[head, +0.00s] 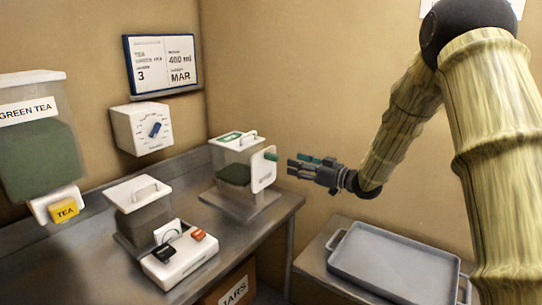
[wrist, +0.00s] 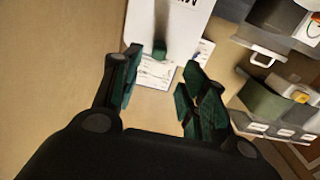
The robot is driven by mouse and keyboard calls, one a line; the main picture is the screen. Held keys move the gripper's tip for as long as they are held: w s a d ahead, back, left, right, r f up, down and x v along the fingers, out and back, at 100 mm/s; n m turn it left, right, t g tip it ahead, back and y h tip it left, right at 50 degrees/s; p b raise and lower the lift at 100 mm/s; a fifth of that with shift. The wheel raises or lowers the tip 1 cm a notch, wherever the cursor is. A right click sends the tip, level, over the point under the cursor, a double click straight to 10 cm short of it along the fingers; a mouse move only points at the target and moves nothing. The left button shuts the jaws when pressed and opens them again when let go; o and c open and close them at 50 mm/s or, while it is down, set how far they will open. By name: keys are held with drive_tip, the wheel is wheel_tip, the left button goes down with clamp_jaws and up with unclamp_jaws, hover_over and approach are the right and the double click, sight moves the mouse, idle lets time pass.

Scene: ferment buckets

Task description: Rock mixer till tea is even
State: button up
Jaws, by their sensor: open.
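The mixer (head: 236,158) is a clear-sided box with a white lid and dark green contents, standing near the right end of the counter. A white plate (head: 263,173) with a green knob (head: 271,156) is on its right side. My gripper (head: 303,166) is just right of the knob, apart from it, open and empty. In the wrist view, a white panel (wrist: 165,22) with a green peg (wrist: 160,50) shows ahead, between and beyond my open fingers (wrist: 158,92). How even the tea is inside cannot be told.
A lidded grey bucket (head: 140,205) stands by a white unit (head: 180,265) with black and orange parts. A dial box (head: 143,128) is on the wall. A grey tray (head: 395,262) lies at lower right.

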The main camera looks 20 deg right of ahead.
sight(278, 156)
drive_tip(key=x, duration=0.3)
drive_tip(key=p+x, duration=0.1)
drive_tip(key=x, duration=0.3)
drive_tip(key=r+p+x, duration=0.1)
drive_tip(key=x, duration=0.2)
drive_tip(key=shift+w+a, duration=0.1)
drive_tip(key=shift+w, duration=0.25)
clamp_jaws()
